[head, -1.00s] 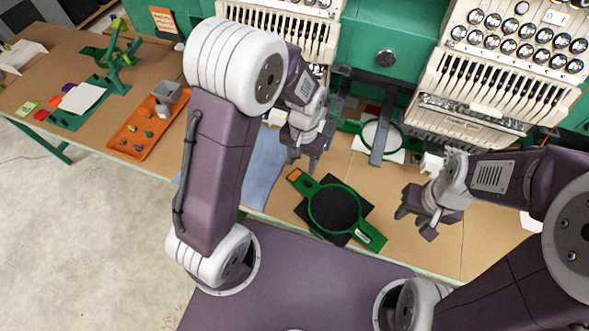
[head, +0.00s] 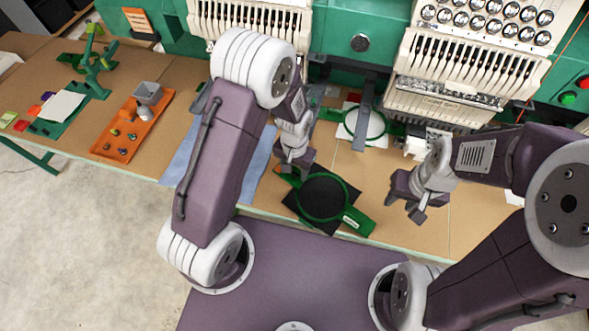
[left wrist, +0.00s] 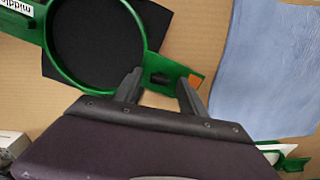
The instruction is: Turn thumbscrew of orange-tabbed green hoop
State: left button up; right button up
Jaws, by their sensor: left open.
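The green hoop (head: 322,196) lies on the table, with black fabric (head: 349,199) under and inside it. In the left wrist view the hoop (left wrist: 146,38) shows its orange tab (left wrist: 195,81) at the end of one arm and a label reading "middle" on the other. A small dark piece (left wrist: 159,78), perhaps the thumbscrew, sits between ring and tab. My left gripper (left wrist: 160,90) is open, its fingertips on either side of that piece in the picture; contact cannot be told. My right gripper (head: 406,207) is open and empty, right of the hoop.
A second green hoop (head: 384,131) with white fabric sits under the machine at the back. A blue cloth (head: 259,167) lies left of the hoop. An orange tray (head: 128,147) with small parts and a green stand (head: 98,84) are further left.

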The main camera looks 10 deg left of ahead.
aim_at(295, 173)
pick_arm(q)
grip_shut()
jog(key=shift+m+p, duration=0.3)
jog(key=shift+m, duration=0.9)
grip_release()
notch_tip(295, 173, up, 9)
